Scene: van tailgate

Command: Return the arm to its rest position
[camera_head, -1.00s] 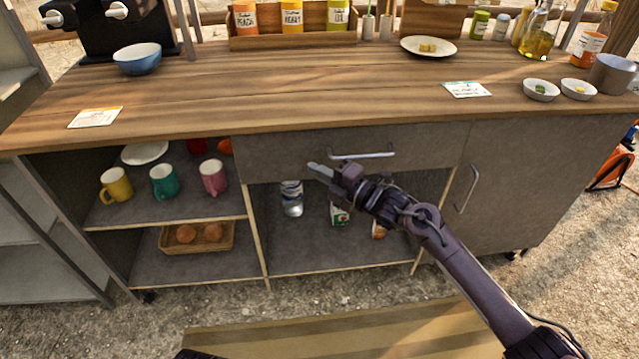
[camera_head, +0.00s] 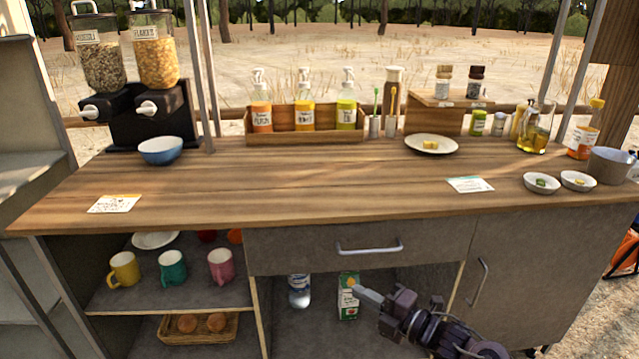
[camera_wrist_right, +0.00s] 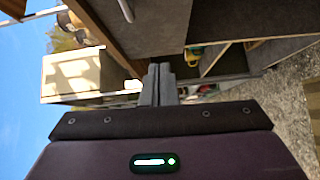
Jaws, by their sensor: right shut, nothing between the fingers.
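My right gripper (camera_head: 368,296) is at the lower right of the head view, in front of the open lower shelf and below the drawer (camera_head: 300,247). Its fingers are shut with nothing between them and point left. In the right wrist view the closed fingers (camera_wrist_right: 158,84) show at the centre, clear of the furniture. The drawer is shut, with its metal handle (camera_head: 369,246) above the gripper. My left gripper is not in the head view.
The wooden counter (camera_head: 300,190) bears a blue bowl (camera_head: 167,150), a bottle rack (camera_head: 300,136) and a plate (camera_head: 431,144). Mugs (camera_head: 172,268) stand on the left shelf. A carton (camera_head: 348,296) and a bottle (camera_head: 299,290) stand below the drawer, behind my gripper. A cupboard door (camera_head: 530,270) is shut at right.

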